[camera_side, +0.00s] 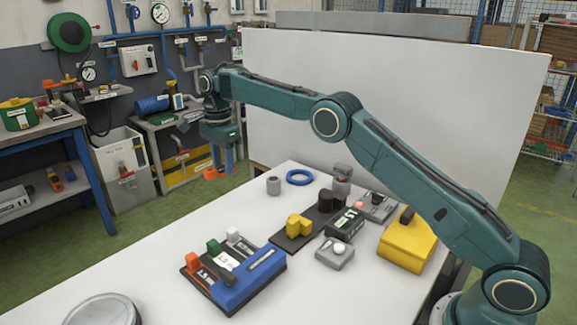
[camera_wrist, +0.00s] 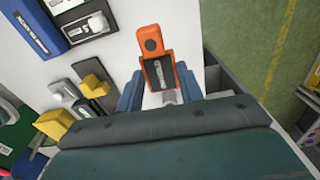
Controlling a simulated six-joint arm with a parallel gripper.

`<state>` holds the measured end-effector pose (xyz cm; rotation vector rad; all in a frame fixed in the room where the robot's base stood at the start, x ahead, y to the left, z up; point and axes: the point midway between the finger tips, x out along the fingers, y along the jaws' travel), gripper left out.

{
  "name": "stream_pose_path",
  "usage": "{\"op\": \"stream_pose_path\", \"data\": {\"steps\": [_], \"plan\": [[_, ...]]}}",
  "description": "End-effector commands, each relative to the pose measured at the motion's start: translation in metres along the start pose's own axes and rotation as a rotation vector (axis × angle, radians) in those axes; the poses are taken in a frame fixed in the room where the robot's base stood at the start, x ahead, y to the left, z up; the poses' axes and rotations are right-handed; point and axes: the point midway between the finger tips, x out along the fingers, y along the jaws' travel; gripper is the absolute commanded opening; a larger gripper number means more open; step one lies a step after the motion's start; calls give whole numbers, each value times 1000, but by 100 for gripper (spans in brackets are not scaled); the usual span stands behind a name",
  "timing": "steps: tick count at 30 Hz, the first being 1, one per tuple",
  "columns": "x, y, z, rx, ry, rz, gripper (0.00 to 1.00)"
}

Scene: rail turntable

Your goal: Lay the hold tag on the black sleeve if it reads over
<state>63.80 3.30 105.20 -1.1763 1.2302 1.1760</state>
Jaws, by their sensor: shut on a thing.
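My gripper (camera_wrist: 160,92) is shut on an orange tag-like piece (camera_wrist: 153,45) with a round dark spot and a dark panel bearing a pale label. The piece also shows in the side view (camera_side: 213,173), below my gripper (camera_side: 222,162), held beyond the table's far left edge. A black readout box (camera_side: 346,222) has lit characters that I cannot read with certainty. I cannot tell which dark part is the black sleeve.
A blue rack (camera_side: 245,285) at the front holds pieces with orange, green and white tops. A grey ring (camera_side: 273,186) and a blue ring (camera_side: 300,177) lie at the back. A yellow box (camera_side: 405,245) and a small grey button box (camera_side: 335,254) stand right.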

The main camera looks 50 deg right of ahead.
Motion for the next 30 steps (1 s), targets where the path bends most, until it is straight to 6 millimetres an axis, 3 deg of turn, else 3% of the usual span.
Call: {"op": "stream_pose_path", "data": {"steps": [3,15,24,30], "plan": [[-20,11,-31,-1,0,-3,16],[-75,68,-120,-17,0,-2,16],[-106,129,-173,-30,0,-2,16],[-118,165,-196,-38,0,-2,16]]}}
